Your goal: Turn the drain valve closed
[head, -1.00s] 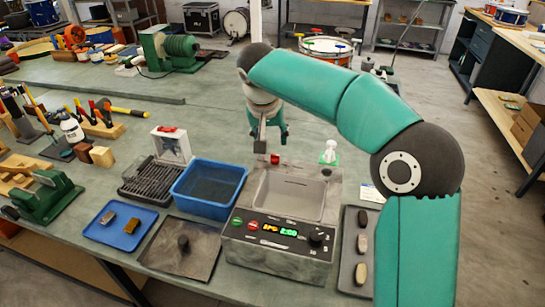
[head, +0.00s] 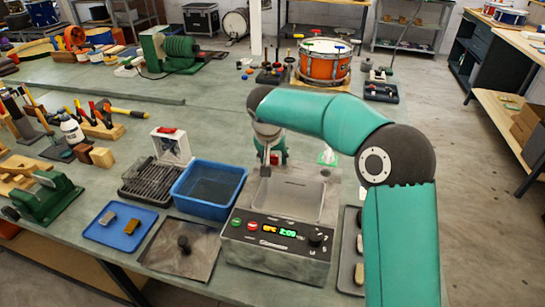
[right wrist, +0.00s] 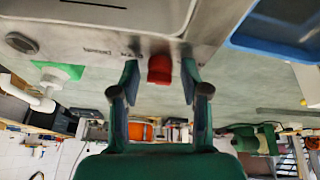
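The drain valve has a red handle (right wrist: 160,68) at the back edge of the grey metal cleaner tank (head: 293,200). In the head view a bit of its red (head: 274,158) shows beside my fingers. My right gripper (right wrist: 160,78) is open, with its two green fingertips on either side of the red handle and a gap visible on both sides. In the head view the right gripper (head: 270,162) reaches down behind the tank and partly hides the valve. My left gripper is not in view.
A blue bin (head: 208,190) stands left of the tank. A white and green fitting (head: 328,156) sits at the tank's back right. A dark tray with stones (head: 350,250) lies at the right. An orange drum (head: 325,62) stands on the bench farther back.

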